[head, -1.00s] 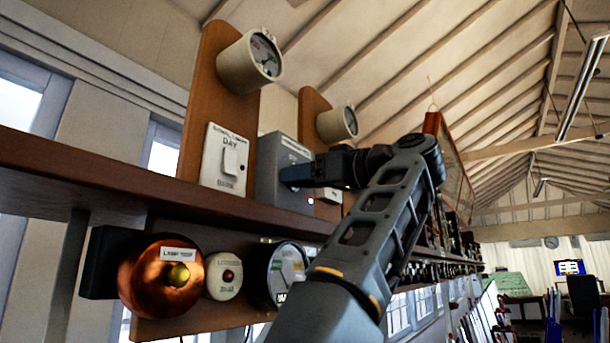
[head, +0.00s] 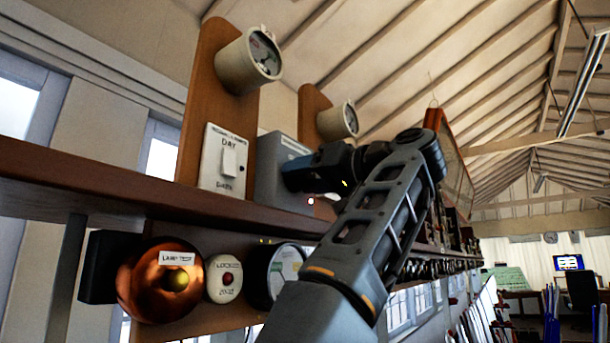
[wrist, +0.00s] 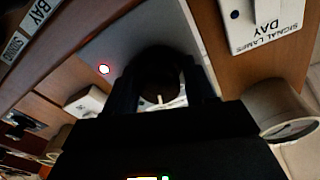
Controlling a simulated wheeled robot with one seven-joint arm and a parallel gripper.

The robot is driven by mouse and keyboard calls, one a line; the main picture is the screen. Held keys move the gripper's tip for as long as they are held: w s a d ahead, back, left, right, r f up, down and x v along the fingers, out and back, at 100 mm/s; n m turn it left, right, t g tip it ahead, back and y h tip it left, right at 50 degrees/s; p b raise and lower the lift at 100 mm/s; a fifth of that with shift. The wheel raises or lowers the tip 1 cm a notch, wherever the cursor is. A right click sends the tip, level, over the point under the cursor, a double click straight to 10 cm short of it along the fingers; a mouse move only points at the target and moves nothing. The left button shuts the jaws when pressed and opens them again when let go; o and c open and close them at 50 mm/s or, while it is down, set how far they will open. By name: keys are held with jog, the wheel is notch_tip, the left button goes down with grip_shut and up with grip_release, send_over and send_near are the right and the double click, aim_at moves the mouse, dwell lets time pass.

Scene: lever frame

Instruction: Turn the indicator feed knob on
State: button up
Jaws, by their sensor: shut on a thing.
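The grey box (head: 272,160) stands on the upper shelf, with a label along its top edge that I cannot read. My gripper (head: 288,178) reaches its front face and hides most of it in the head view. In the wrist view a dark round knob (wrist: 158,68) sits between the two fingers of my gripper (wrist: 163,88), which are shut on it. A small white mark shows below the knob in that view.
The white DAY switch plate (head: 224,162) is left of the box, with a round gauge (head: 250,60) above. A second gauge (head: 337,122) is to the right. The wooden shelf (head: 120,175) runs below, over a copper bell (head: 145,280) and dials.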

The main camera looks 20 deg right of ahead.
jog(key=m, duration=0.1)
jog(key=r+m, duration=0.1)
jog(key=m, duration=0.1)
jog(key=shift+a+h, duration=0.2)
jog(key=shift+h, duration=0.1)
jog(key=shift+f+m, duration=0.1)
jog(key=shift+m, duration=1.2)
jog(key=o, duration=1.2)
jog(key=shift+w, duration=0.1)
jog(key=shift+o, duration=1)
jog(key=shift+s+d+f, duration=0.15)
jog(key=shift+s+d, duration=0.1)
jog(key=shift+w+d+b+v, duration=0.15)
jog(key=shift+b+v, duration=0.45)
jog(key=shift+v, duration=0.75)
jog(key=shift+w+d+b+v, duration=0.15)
jog(key=shift+b+v, duration=0.4)
jog(key=shift+v, duration=0.8)
jog(key=shift+s+d+f, duration=0.1)
jog(key=shift+s+d, duration=0.05)
